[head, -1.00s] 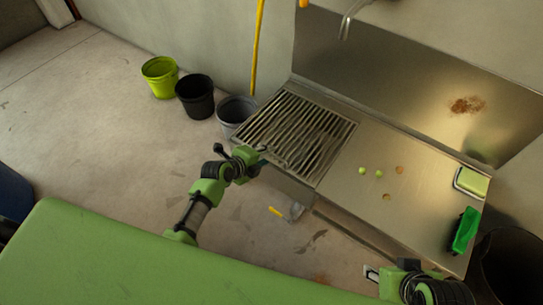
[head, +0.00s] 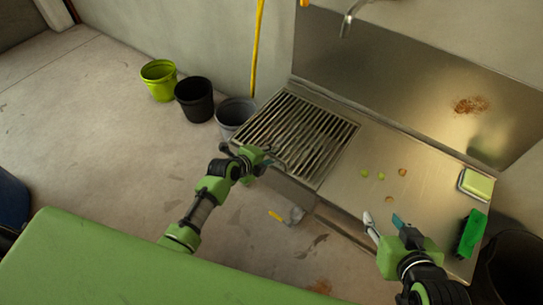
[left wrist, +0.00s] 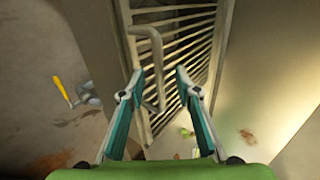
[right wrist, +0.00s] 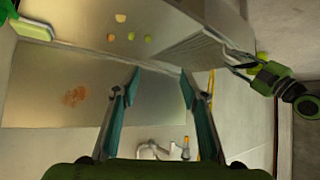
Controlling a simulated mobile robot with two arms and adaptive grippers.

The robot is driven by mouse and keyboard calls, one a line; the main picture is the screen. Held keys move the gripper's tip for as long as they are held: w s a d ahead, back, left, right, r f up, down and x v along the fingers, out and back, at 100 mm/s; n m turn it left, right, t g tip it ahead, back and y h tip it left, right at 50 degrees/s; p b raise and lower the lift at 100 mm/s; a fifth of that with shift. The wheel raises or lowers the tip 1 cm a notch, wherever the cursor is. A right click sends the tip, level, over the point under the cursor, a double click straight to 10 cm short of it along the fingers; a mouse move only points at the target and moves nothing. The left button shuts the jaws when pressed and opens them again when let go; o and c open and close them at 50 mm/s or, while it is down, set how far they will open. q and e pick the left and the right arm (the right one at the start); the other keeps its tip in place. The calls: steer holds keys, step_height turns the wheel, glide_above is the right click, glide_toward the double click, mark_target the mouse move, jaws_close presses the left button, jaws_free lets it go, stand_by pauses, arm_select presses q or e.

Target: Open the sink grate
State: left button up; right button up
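The sink grate (head: 297,133) is a slatted metal panel lying flat at the left of the steel sink counter (head: 345,200). My left gripper (head: 268,157) is open and empty at the grate's front left edge. In the left wrist view, the grate (left wrist: 185,50) shows beyond the open fingers (left wrist: 157,84), and a bent grey bar (left wrist: 157,60) lies just ahead of the fingertips. I cannot tell whether they touch it. My right gripper (head: 383,221) is open and empty at the counter's front edge, right of the grate. Its open fingers (right wrist: 159,78) show in the right wrist view.
Small green and tan bits (head: 381,176) lie on the counter. A sponge in a dish (head: 475,185) and a green brush (head: 468,235) sit at its right. A faucet (head: 350,18) hangs above. Buckets (head: 195,98) stand left. A yellow-handled tool (head: 285,216) lies below the front edge.

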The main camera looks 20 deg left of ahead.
arm_select(q)
steer(key=shift+w+d+f+b, duration=0.1)
steer(key=shift+w+f+b, duration=0.15)
steer(key=shift+w+b, duration=0.1)
steer(key=shift+w+f, duration=0.1)
steer(key=shift+f, duration=0.05)
arm_select(e)
steer(key=w+a+r+t, duration=0.1)
steer(key=w+r+t, duration=0.2)
steer(key=r, duration=0.1)
steer(key=shift+w+a+r+y, duration=0.2)
steer(key=shift+w+a+y, duration=0.1)
steer(key=shift+w+y, duration=0.1)
arm_select(q)
jaws_close()
